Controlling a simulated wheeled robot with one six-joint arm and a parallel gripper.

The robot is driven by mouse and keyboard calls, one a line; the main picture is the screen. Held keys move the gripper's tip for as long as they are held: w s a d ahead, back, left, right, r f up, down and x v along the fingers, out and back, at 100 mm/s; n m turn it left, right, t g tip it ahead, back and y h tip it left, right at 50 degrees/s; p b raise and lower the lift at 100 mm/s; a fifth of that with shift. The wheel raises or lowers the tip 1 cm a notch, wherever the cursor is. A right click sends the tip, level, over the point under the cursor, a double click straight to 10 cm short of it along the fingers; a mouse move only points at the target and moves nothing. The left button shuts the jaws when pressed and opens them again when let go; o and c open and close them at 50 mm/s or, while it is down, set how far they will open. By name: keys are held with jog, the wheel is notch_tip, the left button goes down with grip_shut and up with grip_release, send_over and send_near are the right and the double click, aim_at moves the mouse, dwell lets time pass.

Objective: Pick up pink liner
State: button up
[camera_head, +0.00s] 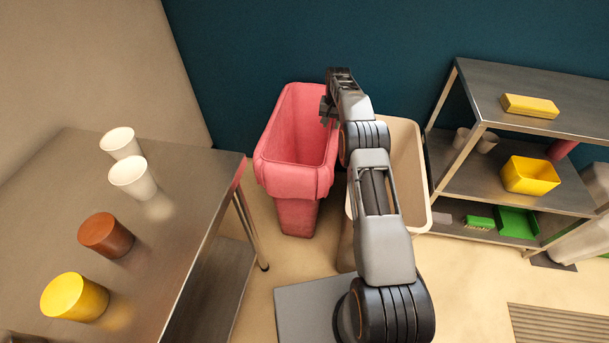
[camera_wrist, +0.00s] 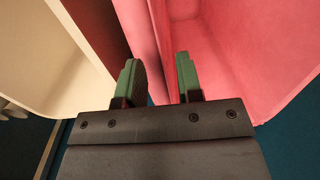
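The pink liner (camera_head: 292,125) hangs in a tall bin and folds over its rim, covering the upper part. In the wrist view the liner (camera_wrist: 225,50) fills the right side. My gripper (camera_head: 326,112) is at the liner's right rim, towards the back. In the wrist view my gripper (camera_wrist: 158,82) has its two green-padded fingers apart, with the liner's edge between them. The left finger is over the outer side and the right finger over the inner side. The pads do not appear closed on the edge. My arm hides part of the rim in the head view.
A cream bin (camera_head: 408,150) stands right beside the pink one, partly behind my arm. A metal table (camera_head: 180,190) with several cups is at the left. A metal shelf (camera_head: 500,90) with yellow and green items is at the right. A dark blue wall (camera_head: 270,45) is close behind.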

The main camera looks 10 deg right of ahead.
jog(key=shift+a+f+b, duration=0.15)
jog(key=shift+f+b, duration=0.5)
jog(key=shift+f, duration=2.5)
grip_shut()
